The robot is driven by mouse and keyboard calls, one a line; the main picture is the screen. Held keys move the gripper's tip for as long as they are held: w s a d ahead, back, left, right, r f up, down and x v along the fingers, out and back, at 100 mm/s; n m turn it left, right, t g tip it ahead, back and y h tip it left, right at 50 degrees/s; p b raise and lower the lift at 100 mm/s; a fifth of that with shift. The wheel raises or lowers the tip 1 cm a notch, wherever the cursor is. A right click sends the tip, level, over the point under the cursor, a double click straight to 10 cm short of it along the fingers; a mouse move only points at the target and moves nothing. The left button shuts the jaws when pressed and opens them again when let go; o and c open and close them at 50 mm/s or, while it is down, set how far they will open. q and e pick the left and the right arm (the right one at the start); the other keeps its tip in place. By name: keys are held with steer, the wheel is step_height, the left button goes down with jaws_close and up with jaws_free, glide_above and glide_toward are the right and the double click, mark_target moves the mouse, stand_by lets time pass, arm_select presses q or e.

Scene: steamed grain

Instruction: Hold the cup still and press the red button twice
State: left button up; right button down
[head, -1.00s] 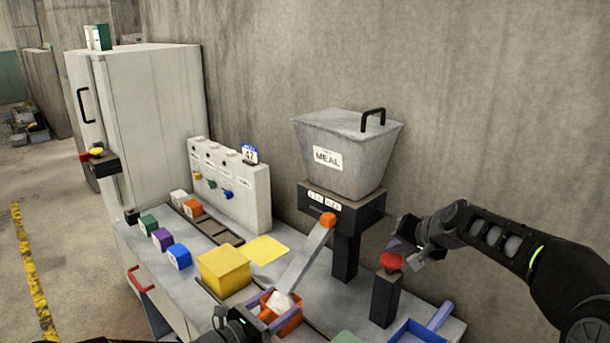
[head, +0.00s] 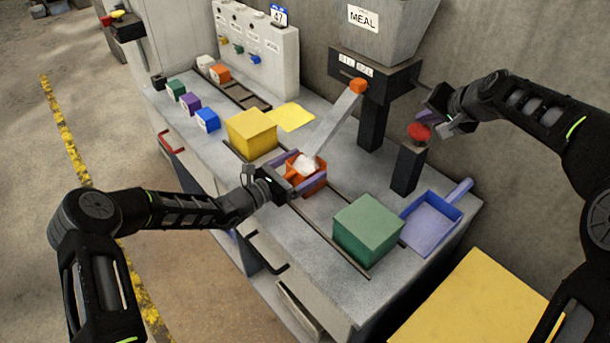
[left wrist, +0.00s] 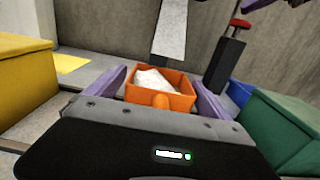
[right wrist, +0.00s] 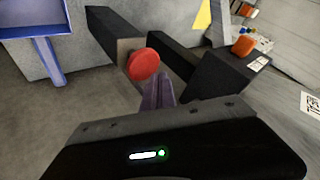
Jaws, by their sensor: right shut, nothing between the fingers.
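The orange cup (head: 293,175) stands on the counter below the chute, with white lumpy stuff inside. In the left wrist view the cup (left wrist: 180,101) sits between my two purple fingers. My left gripper (head: 300,171) is shut on it, one finger along each side. The red button (head: 419,132) tops a dark post at the right of the counter. My right gripper (head: 436,112) is shut and empty, just above and beside the button. In the right wrist view its fingertips (right wrist: 158,92) are close to the button (right wrist: 143,64); contact cannot be told.
A grey MEAL hopper (head: 385,28) stands behind, with a sloping chute (head: 332,127) down toward the cup. A yellow block (head: 251,133), a green block (head: 367,230) and a blue tray (head: 430,222) stand near the cup. Small colored blocks line the left side.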

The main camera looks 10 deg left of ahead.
arm_select(q)
steer(key=shift+o, duration=0.6)
steer(key=v, duration=1.2)
steer(key=shift+a, duration=0.15)
